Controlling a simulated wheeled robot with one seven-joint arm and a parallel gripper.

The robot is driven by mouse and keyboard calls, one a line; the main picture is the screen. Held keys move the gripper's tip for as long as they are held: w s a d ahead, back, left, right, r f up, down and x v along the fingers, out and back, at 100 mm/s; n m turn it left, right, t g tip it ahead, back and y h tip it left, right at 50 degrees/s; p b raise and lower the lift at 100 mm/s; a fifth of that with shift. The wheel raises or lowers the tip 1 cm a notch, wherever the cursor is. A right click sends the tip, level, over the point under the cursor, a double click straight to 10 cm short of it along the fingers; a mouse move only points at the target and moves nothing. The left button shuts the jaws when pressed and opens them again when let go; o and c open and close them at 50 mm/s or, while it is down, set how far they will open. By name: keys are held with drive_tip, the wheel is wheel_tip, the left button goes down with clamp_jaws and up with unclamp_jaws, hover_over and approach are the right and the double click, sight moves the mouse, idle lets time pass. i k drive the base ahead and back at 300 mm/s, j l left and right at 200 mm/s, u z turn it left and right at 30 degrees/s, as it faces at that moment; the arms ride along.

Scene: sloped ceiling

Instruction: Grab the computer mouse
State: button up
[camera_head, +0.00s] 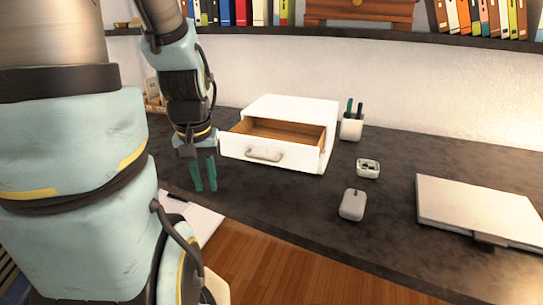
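The computer mouse (352,205) is a small light-grey rounded shape lying on the dark desk (390,245), near its front edge, right of the middle of the view. My gripper (204,186) points down at the left, by the front edge of the desk, well to the left of the mouse. Its two green fingers show a gap between them, so it looks open, with nothing between them. The mouse is in full view and apart from my gripper.
A white drawer box (283,135) with its drawer pulled open stands between my gripper and the back wall. A small white container (368,168) and a pen cup (352,127) stand behind the mouse. A closed laptop (478,208) lies at the right. A bookshelf (430,38) hangs above.

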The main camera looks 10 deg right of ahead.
sight(352, 208)
drive_tip(key=l+u, duration=0.1)
drive_tip(key=u, duration=0.6)
drive_tip(key=k+l+u, duration=0.25)
drive_tip(key=k+u, duration=0.15)
drive_tip(key=k+l+u, duration=0.1)
drive_tip(key=k+u, duration=0.3)
drive_tip(key=k, duration=0.7)
drive_tip(key=l+u, duration=0.05)
drive_tip(key=l, duration=0.05)
